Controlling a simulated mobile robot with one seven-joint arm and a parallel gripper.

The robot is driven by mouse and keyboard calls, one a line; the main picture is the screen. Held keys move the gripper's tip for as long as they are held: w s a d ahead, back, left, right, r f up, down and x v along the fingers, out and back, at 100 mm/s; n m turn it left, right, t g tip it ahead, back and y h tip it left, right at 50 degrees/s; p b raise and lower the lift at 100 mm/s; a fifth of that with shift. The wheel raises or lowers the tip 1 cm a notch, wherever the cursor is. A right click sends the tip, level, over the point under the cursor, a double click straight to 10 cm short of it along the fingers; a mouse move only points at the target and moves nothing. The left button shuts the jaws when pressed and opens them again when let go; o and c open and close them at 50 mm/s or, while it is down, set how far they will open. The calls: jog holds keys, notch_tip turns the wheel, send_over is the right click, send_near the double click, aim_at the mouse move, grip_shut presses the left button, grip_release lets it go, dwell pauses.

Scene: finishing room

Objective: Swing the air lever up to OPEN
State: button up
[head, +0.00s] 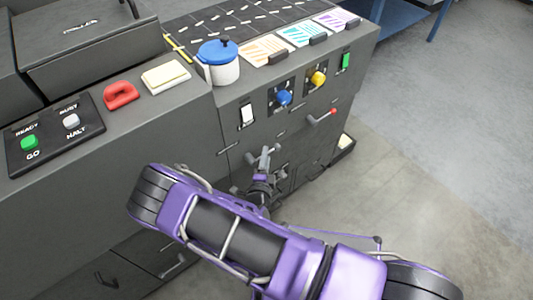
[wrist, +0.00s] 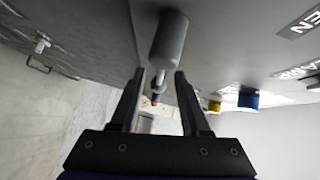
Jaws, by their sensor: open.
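A grey cylindrical grip (wrist: 169,40), which looks like the air lever's handle, sticks out from the dark cabinet front in the wrist view. My gripper (wrist: 160,75) is open, and its two black fingers point toward this grip, whose near end lines up with the gap between the fingertips. I cannot tell whether they touch it. Part of a white-lettered label ending in "EN" (wrist: 304,20) shows to the right. In the head view my gripper (head: 262,165) is low at the cabinet front, beside small grey metal parts (head: 270,151), with the lever partly hidden.
The front panel carries a white switch (head: 247,115), a blue knob (head: 283,98), a yellow knob (head: 318,79), a green switch (head: 346,61) and a red-tipped lever (head: 323,117). A blue-lidded pot (head: 219,66) stands on top. Floor to the right is clear.

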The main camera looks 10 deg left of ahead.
jog(key=shift+w+f, duration=0.15)
jog(key=shift+w, duration=0.9)
grip_shut()
dwell(0.7)
